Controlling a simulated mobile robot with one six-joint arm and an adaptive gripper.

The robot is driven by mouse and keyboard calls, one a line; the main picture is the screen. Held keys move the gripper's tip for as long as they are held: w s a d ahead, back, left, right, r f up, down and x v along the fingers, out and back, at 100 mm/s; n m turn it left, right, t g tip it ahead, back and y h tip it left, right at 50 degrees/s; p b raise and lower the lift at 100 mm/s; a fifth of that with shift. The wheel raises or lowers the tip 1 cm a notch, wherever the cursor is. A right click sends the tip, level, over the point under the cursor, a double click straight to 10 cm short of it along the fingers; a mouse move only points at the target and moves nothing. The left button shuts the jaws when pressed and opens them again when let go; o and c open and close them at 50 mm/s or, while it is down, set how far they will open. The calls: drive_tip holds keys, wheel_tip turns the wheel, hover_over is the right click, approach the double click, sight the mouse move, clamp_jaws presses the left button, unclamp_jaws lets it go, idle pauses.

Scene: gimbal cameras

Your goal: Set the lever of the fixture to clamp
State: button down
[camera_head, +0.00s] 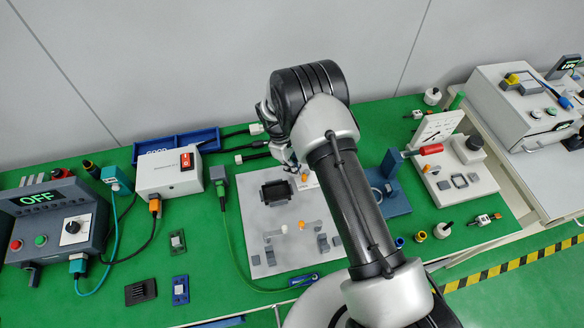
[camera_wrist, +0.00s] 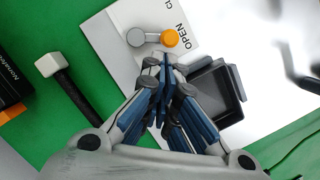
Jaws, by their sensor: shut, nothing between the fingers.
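The fixture is a light grey plate (camera_head: 257,242) on the green table with a dark square nest (camera_head: 276,192) on it. In the wrist view the plate (camera_wrist: 108,42) carries the lever, a short grey link with an orange knob (camera_wrist: 170,38). The knob end lies beside the printed word OPEN; the letters CL show farther along, the rest cut off. The dark nest (camera_wrist: 215,92) is right of my fingers. My gripper (camera_wrist: 165,62) is shut and empty, its tips just below the knob in the picture; whether they touch it I cannot tell. My arm hides part of the plate in the head view.
A white box with a red switch (camera_head: 186,160) and a control unit reading OFF (camera_head: 50,222) stand left. A blue tray (camera_head: 178,147) lies behind. A blue stand (camera_head: 392,195) and a white fixture (camera_head: 460,180) are right. A black-handled tool with a pale head (camera_wrist: 50,64) is near my gripper.

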sight(304, 180)
drive_tip(key=shift+s+d+n+t, duration=0.15)
drive_tip(key=shift+s+n+t, duration=0.25)
drive_tip(key=shift+n, duration=0.8)
drive_tip(key=n, duration=0.1)
drive_tip(key=s+n+p, duration=0.1)
drive_tip(key=n, duration=0.1)
drive_tip(key=shift+s+d, duration=0.2)
drive_tip(key=shift+d, duration=0.15)
drive_tip(key=n, duration=0.1)
drive_tip(key=s+d+n+t, duration=0.1)
drive_tip(key=n, duration=0.1)
drive_tip(key=shift+s+d+n+t, duration=0.2)
drive_tip(key=shift+d+n+t, duration=0.3)
drive_tip(key=shift+n, duration=0.8)
drive_tip(key=shift+w, duration=0.15)
drive_tip(key=shift+w+a+p, duration=0.1)
drive_tip(key=shift+w+p, duration=0.4)
drive_tip(key=shift+w, duration=0.15)
drive_tip(key=v, duration=1.2)
